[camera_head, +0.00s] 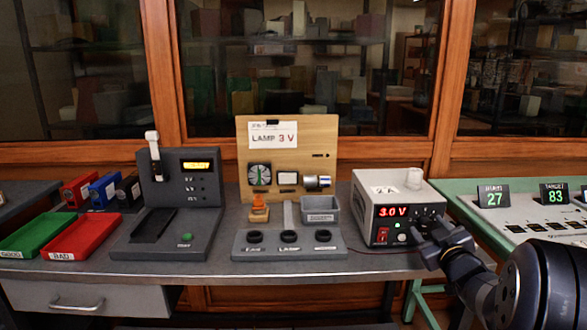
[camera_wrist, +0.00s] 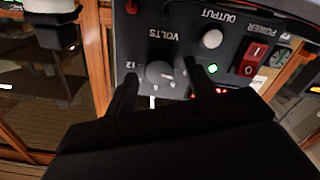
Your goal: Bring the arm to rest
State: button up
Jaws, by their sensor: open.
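My gripper (camera_head: 430,240) is at the front right of a grey power supply (camera_head: 372,187), which stands on the bench and reads 3.0 V in red. In the wrist view the two black fingers (camera_wrist: 161,72) are apart. A round dark knob (camera_wrist: 160,74) under the VOLTS label appears between them; I cannot tell whether either finger touches it. A green light (camera_wrist: 212,69) and a red power switch (camera_wrist: 250,60) show right of the fingers. The red display is partly hidden behind the right finger. My arm comes in from the lower right of the head view.
A lamp board (camera_head: 310,135) marked LAMP 3 V stands mid-bench behind a grey socket base (camera_head: 290,245). A dark tester (camera_head: 190,175), a green tray (camera_head: 35,235) and a red tray (camera_head: 85,236) are at left. A green-edged panel (camera_head: 520,222) is at right.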

jog(key=m+p, duration=0.1)
jog(key=m, duration=0.1)
jog(key=m+p, duration=0.4)
jog(key=shift+r, duration=0.25)
jog(key=shift+d+f+m+p, duration=0.1)
jog(key=shift+f+m+p, duration=0.1)
jog(key=shift+m+p, duration=1.1)
jog(key=shift+s, duration=0.1)
